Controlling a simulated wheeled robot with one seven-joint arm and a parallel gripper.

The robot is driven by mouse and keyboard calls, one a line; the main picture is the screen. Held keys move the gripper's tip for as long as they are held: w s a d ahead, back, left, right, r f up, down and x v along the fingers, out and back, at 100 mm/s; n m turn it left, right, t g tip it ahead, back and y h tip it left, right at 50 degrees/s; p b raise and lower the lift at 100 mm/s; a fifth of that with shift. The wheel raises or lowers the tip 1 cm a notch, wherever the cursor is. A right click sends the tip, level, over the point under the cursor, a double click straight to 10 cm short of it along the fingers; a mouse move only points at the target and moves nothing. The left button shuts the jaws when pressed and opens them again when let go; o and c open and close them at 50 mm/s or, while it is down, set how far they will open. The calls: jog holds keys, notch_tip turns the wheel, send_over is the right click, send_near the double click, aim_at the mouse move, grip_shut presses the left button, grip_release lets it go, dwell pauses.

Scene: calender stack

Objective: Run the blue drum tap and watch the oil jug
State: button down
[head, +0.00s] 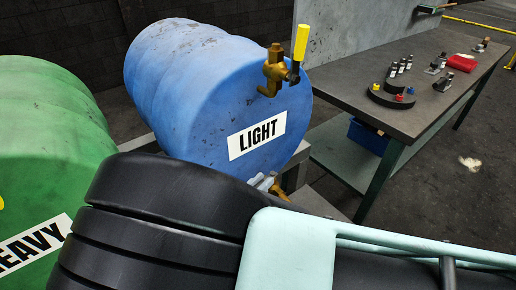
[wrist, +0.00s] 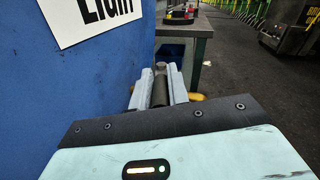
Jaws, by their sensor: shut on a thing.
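The blue drum (head: 215,85) lies on its side with a "LIGHT" label; its blue face also fills the left of the wrist view (wrist: 85,90). A brass fitting with an upright yellow handle (head: 300,42) sits high on its face. A lower brass tap (head: 278,192) shows partly behind my arm. My gripper (head: 265,182) is at this lower tap, low on the drum face. In the wrist view its pale fingers (wrist: 160,90) are closed around a dark bar, seemingly the tap's handle. The spout is hidden, and I see no oil jug and no oil flow.
A green drum (head: 45,130) labelled "HEAVY" lies to the left. A workbench (head: 400,115) at right holds small bottles, a dark round stand and a red tray (head: 461,63). A blue crate (head: 367,138) sits on its lower shelf. The floor at right is mostly clear.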

jog(key=shift+w+a+m+g+h, duration=0.15)
jog(key=shift+m+g+h, duration=0.45)
jog(key=shift+g+h, duration=0.1)
jog(key=c, duration=1.4)
grip_release()
jog(key=b+v, duration=0.4)
jog(key=v, duration=1.3)
jog(key=shift+a, duration=0.15)
